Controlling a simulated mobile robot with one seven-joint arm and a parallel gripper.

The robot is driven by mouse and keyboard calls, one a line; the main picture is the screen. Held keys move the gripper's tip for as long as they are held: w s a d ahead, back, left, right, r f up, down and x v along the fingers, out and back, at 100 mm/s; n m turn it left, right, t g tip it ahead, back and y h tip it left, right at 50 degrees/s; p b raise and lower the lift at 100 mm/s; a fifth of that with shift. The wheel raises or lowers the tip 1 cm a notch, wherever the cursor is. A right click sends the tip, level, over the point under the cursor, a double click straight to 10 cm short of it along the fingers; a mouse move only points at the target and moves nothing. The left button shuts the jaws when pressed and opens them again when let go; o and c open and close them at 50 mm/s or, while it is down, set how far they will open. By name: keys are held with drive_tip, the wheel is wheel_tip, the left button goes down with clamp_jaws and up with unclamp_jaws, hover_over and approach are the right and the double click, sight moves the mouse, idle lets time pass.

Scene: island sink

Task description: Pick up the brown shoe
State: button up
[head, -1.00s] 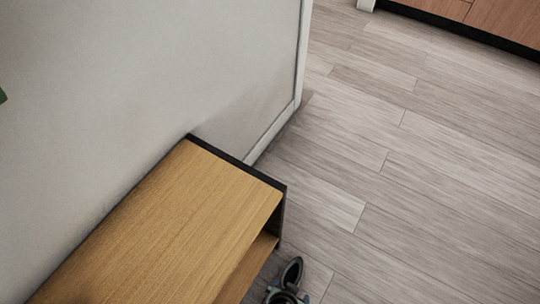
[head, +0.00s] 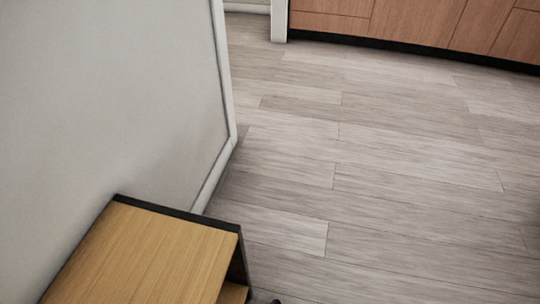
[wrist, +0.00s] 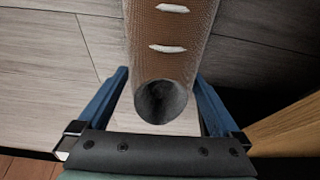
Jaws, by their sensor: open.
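The brown shoe (wrist: 172,50) shows in the wrist view, at the top middle. It has a brown woven surface, white lace-like strips and a dark round opening at its near end. My gripper (wrist: 162,76) is open, with one blue finger on each side of the shoe's near end. I cannot tell whether either finger touches it. The shoe's far end is cut off by the top edge. The shoe does not show in the head view.
A wooden bench or shelf unit (head: 150,262) with a dark edge stands at lower left in the head view, against a pale wall (head: 110,90). Wood-fronted cabinets (head: 420,22) stand at the back. The grey plank floor (head: 390,180) between is clear.

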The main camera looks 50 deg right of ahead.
drive_tip(key=b+x, duration=0.1)
drive_tip(key=x, duration=0.1)
drive_tip(key=b+x, duration=0.2)
drive_tip(key=shift+a+f, duration=0.2)
drive_tip(key=shift+f, duration=0.05)
drive_tip(key=shift+r, duration=0.1)
drive_tip(key=c, duration=1.3)
